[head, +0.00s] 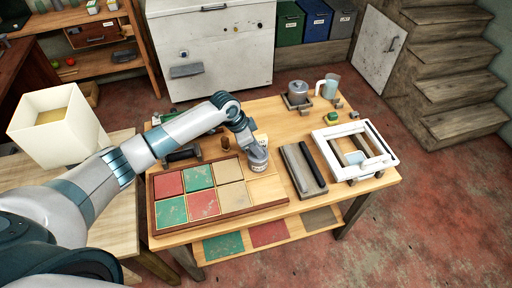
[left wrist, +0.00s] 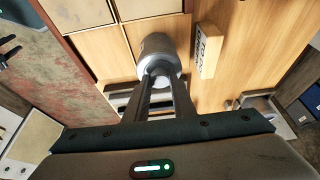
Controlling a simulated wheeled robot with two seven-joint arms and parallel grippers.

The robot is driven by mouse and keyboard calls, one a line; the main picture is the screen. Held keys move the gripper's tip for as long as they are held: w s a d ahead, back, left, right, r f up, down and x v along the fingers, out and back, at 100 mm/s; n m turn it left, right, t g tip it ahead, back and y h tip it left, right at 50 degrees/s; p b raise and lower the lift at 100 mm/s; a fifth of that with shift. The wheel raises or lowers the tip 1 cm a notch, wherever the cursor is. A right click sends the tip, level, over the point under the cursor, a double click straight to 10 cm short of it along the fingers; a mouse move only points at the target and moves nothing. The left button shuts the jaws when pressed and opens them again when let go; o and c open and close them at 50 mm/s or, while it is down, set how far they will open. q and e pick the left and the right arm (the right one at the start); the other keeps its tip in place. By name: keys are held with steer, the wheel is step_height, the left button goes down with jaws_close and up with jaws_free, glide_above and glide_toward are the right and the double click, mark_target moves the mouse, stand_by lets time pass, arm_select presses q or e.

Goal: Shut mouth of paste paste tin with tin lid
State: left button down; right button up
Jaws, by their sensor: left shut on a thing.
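The paste tin (head: 258,159) is a small grey tin with a pale label, upright at the right end of the tile tray. My left gripper (head: 249,137) is right above it, pointing down, with its fingers close together. In the left wrist view the gripper (left wrist: 160,80) is shut on the grey tin lid (left wrist: 159,66), at the top of the pale tin (left wrist: 157,43). The lid covers the mouth in this view; whether it is fully seated I cannot tell. My right gripper is out of view.
The wooden tray (head: 215,221) holds red, green and beige tiles. A grey block with a black bar (head: 303,168), a white frame (head: 383,158), a grey pot (head: 297,90) and a clear jug (head: 329,87) stand to the right.

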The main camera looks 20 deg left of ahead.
arm_select(q)
steer(key=shift+f, duration=0.3)
steer(key=c, duration=1.4)
jaws_free()
steer(key=shift+a+r, duration=0.1)
steer(key=shift+r, duration=0.05)
steer(key=b+v, duration=0.5)
steer(key=v, duration=1.2)
steer(key=shift+s, duration=0.1)
